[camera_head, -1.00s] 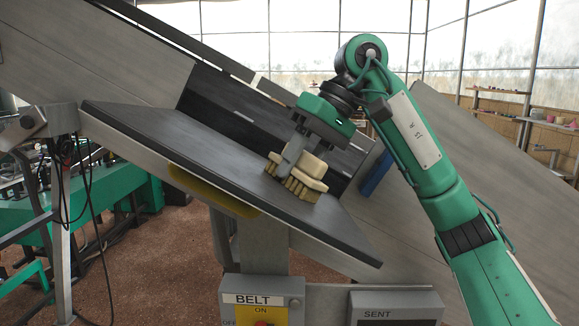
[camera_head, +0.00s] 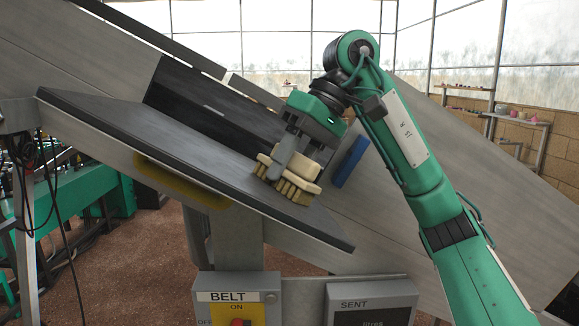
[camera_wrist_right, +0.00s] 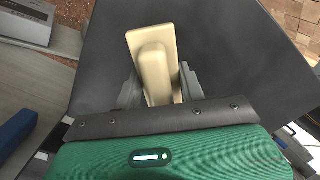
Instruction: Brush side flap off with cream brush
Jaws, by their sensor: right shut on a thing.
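The cream brush (camera_head: 298,172) is in my right gripper (camera_head: 290,160), near the lower right end of the dark side flap (camera_head: 150,135). Its bristles point down at the flap, and they look to be on or just above the surface. In the right wrist view the brush (camera_wrist_right: 156,70) sits between the two grey fingers of my right gripper (camera_wrist_right: 158,85), which are shut on its handle. The flap (camera_wrist_right: 220,50) fills the view behind it. The flap slopes down to the right. My left gripper is not in view.
A blue block (camera_head: 350,160) is to the right of the brush, against the grey machine side. A yellow handle (camera_head: 180,182) is under the flap's front edge. The BELT switch box (camera_head: 238,298) and SENT display (camera_head: 372,300) are below. A green machine (camera_head: 85,205) stands left.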

